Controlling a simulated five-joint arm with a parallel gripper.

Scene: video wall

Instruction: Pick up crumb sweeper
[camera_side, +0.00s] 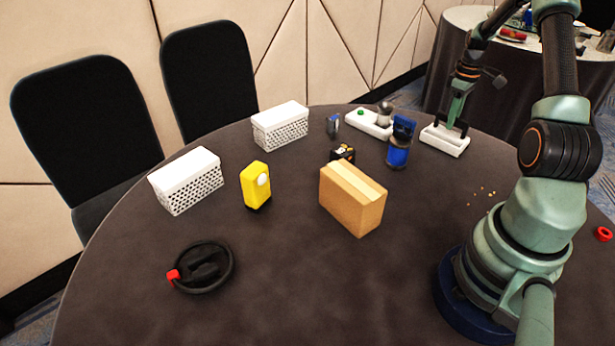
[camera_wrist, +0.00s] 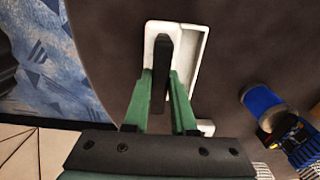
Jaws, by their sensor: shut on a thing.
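The crumb sweeper appears to be the white, shallow tray-like piece with a dark upright handle; its white body (camera_side: 444,140) sits at the far right of the round table. In the wrist view, its white body (camera_wrist: 197,58) lies straight ahead, with the dark handle (camera_wrist: 161,62) along its left part. My gripper (camera_side: 455,121) comes down from above and is shut on the handle. In the wrist view, the green fingers of my gripper (camera_wrist: 162,85) press the handle from both sides. I see no clear gap between the white body and the table.
A blue jar (camera_side: 398,153) stands close left of the sweeper. A white tray (camera_side: 360,122) holding a grey knobbed item lies behind it. A tan box (camera_side: 352,200), yellow device (camera_side: 255,185) and two white baskets (camera_side: 187,182) stand further left. Crumbs (camera_side: 484,192) lie on open cloth near my base.

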